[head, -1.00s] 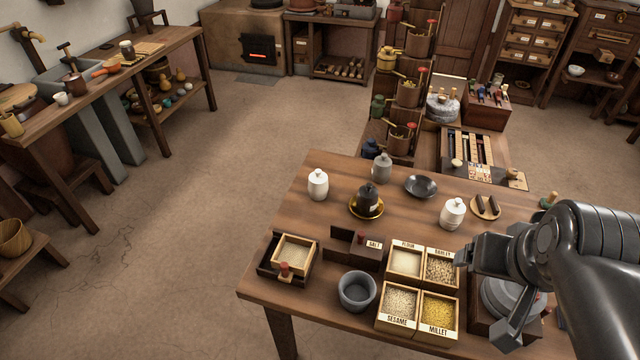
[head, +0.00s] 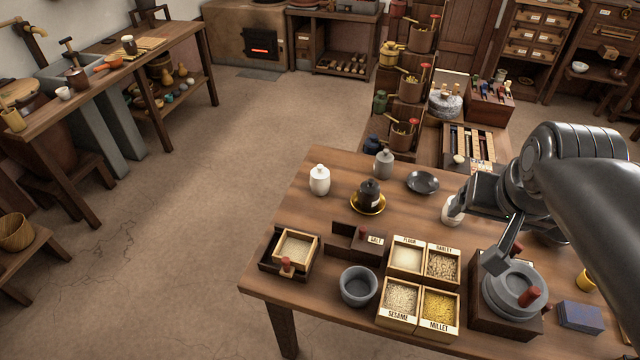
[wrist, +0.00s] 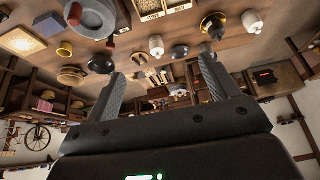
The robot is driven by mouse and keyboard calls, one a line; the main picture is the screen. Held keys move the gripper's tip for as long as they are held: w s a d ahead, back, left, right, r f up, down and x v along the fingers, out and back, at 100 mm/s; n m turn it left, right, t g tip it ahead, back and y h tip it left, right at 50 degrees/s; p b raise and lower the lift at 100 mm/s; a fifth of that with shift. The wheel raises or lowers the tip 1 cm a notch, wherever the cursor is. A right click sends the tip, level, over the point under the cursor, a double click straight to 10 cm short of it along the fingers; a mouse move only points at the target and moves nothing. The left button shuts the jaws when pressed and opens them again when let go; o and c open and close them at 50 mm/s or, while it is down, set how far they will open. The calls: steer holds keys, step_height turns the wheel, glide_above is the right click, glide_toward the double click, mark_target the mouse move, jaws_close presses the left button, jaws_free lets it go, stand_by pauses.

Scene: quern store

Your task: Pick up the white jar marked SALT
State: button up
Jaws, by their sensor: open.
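A plain white lidded jar (head: 320,181) stands upright at the left back of the table; it also shows in the wrist view (wrist: 252,22). A second white jar (head: 451,212) stands right of the middle, partly hidden by my gripper in the head view; it shows whole in the wrist view (wrist: 156,45). I cannot read SALT on either jar. A dark wooden holder with a SALT label (head: 375,240) sits between them, nearer the front. My gripper (head: 475,228) is open and empty, above the table's right side. Its two fingers spread apart in the wrist view (wrist: 162,76).
A black jar (head: 369,192) on a gold saucer, a grey jar (head: 384,164) and a dark bowl (head: 422,182) stand nearby. In front are labelled grain boxes (head: 402,300), a grey pot (head: 358,287) and a stone quern (head: 512,292). A blue box (head: 580,317) lies at right.

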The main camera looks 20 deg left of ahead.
steer(key=w+a, duration=0.6)
steer(key=w, duration=0.5)
steer(key=g, duration=0.1)
glide_above(320, 166)
steer(key=s, duration=0.3)
step_height(320, 166, down, 20)
steer(key=x, duration=0.5)
steer(key=shift+s+a+f, duration=0.15)
steer(key=shift+a+f, duration=0.15)
steer(key=x, duration=0.5)
steer(key=shift+s+d+f, duration=0.1)
steer(key=shift+s+d, duration=0.05)
steer(key=shift+d, duration=0.2)
steer(key=c, duration=1.7)
